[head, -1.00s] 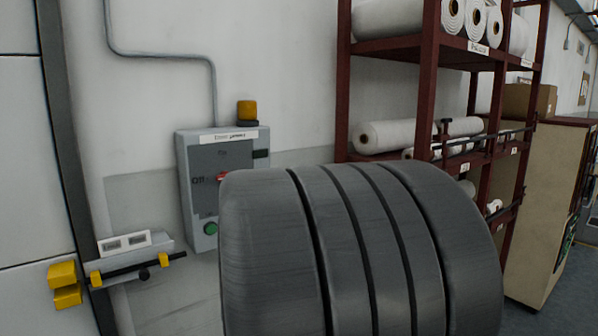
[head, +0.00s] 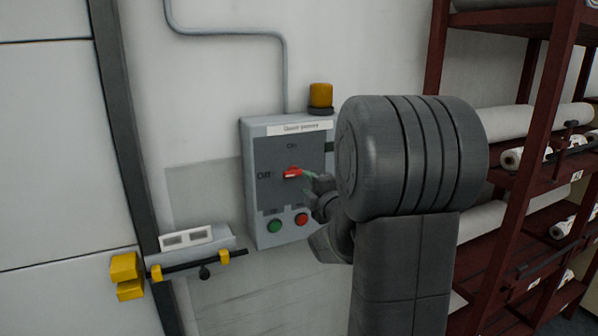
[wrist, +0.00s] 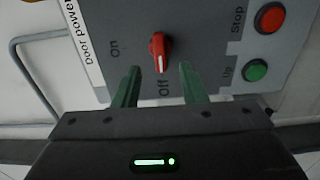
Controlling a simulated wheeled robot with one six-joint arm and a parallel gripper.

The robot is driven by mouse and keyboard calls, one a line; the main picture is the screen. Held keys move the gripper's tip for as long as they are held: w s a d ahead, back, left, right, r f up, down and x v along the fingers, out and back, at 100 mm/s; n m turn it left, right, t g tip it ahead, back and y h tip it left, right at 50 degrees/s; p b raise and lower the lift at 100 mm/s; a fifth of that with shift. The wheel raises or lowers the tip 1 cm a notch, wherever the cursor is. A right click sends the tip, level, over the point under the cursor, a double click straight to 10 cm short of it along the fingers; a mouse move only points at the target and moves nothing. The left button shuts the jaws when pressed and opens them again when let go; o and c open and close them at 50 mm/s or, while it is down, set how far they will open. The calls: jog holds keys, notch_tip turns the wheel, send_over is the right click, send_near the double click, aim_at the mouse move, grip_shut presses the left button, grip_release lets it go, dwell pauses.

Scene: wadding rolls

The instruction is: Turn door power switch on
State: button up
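The red door power switch (head: 292,172) is a rotary knob on a grey control box (head: 262,222) on the wall. In the head view it lies sideways, with its pointer toward the "Off" label. In the wrist view the red knob (wrist: 160,50) has its white mark toward "Off", with "On" to the left. My gripper (wrist: 160,72) is open, its two green fingers on either side of the knob's near end. I cannot tell whether they touch it. In the head view my gripper (head: 310,176) is at the knob's right, partly hidden by my arm.
A green button (head: 275,226) and a red button (head: 301,219) sit below the switch. A yellow lamp (head: 321,95) tops the box. A door latch with yellow parts (head: 125,268) is at lower left. A dark red shelf rack (head: 505,225) with white rolls stands at right.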

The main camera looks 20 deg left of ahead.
aim_at(296, 175)
jog(key=p+x, duration=0.2)
jog(key=x, duration=0.5)
jog(key=shift+w+a, duration=0.1)
jog(key=c, duration=0.7)
